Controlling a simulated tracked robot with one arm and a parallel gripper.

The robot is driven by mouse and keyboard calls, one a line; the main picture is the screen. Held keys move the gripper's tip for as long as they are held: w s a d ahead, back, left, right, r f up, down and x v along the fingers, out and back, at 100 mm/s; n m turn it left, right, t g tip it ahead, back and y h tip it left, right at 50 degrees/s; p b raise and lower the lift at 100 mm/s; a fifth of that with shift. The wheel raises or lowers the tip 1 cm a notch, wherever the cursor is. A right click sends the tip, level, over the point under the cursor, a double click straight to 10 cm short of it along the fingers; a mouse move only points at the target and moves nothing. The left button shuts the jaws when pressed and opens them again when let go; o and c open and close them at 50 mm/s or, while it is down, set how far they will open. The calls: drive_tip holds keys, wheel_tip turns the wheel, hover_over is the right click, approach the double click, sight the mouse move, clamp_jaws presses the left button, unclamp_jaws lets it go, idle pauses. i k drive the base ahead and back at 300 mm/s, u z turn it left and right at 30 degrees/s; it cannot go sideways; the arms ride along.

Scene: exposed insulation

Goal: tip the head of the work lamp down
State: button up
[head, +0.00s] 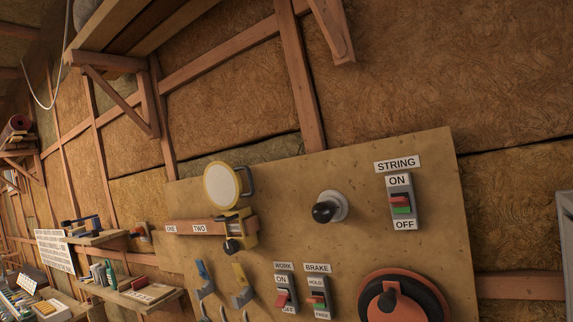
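The work lamp's head (221,186) is a round, pale disc with a yellow rim, facing outward from the panel. A dark bracket shows at its right side. Below it is a yellow lamp body (240,228) with a dark knob (233,246), sitting at the right end of a wooden rail labelled ONE and TWO (183,228). My gripper does not show in the head view, so its opening and its place relative to the lamp cannot be seen.
The lamp is on a tilted-looking wooden panel (290,210) with a black knob (325,211), a STRING switch (401,202), WORK (282,292) and BRAKE (317,297) switches, and an orange-black wheel (402,300). A braced shelf (105,62) juts out at upper left. Cluttered small shelves stand lower left.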

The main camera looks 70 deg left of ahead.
sight(223, 183)
drive_tip(key=u, duration=0.45)
drive_tip(key=i, duration=1.1)
drive_tip(key=u, duration=0.9)
